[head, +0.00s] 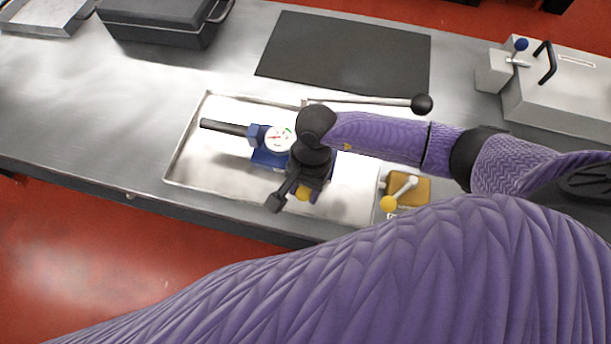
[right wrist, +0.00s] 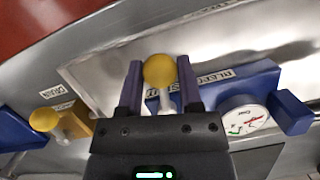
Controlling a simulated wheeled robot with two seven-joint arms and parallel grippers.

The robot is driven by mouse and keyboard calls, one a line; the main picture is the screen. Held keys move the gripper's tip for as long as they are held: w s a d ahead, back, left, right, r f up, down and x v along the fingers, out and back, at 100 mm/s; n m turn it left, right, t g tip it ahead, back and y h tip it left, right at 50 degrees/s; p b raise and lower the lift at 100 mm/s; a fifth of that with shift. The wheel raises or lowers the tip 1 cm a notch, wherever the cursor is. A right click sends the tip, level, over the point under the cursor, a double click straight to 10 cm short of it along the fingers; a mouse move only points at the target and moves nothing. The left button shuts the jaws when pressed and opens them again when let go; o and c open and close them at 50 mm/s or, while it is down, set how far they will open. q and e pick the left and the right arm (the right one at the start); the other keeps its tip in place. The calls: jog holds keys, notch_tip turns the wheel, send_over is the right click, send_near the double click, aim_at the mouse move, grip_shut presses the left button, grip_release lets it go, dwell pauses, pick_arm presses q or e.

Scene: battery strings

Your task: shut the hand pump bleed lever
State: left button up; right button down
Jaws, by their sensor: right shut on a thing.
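The blue hand pump (head: 268,158) stands in a shallow steel tray (head: 180,160), with a round white gauge (head: 279,138) on it. The bleed lever (right wrist: 159,71) has a yellow ball knob and a pale stem, beside a partly covered bleed label in the right wrist view. My right gripper (right wrist: 160,88) is shut on this lever, with one finger on each side of the knob and stem. In the head view my right gripper (head: 292,198) hides most of the lever; only a bit of yellow shows. My left gripper is not in view.
A second yellow-knobbed lever (head: 388,203), on a brass-coloured block by a drain label (right wrist: 57,91), stands right of the pump. A long pump handle with a black ball (head: 422,104) lies behind my arm. A dark mat (head: 345,52) and grey box (head: 560,95) are further back.

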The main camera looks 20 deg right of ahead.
jog(key=shift+s+d+n, duration=0.15)
jog(key=shift+n, duration=0.15)
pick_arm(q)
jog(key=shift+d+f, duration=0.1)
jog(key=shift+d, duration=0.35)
pick_arm(e)
jog(key=shift+s+d+f+n+b, duration=0.1)
jog(key=shift+s+d+n+b, duration=0.35)
jog(key=shift+n, duration=0.45)
jog(key=shift+d+n+h, duration=0.2)
jog(key=shift+n+h, duration=0.1)
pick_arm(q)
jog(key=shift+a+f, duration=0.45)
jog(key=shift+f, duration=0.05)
pick_arm(e)
jog(key=shift+s, duration=0.1)
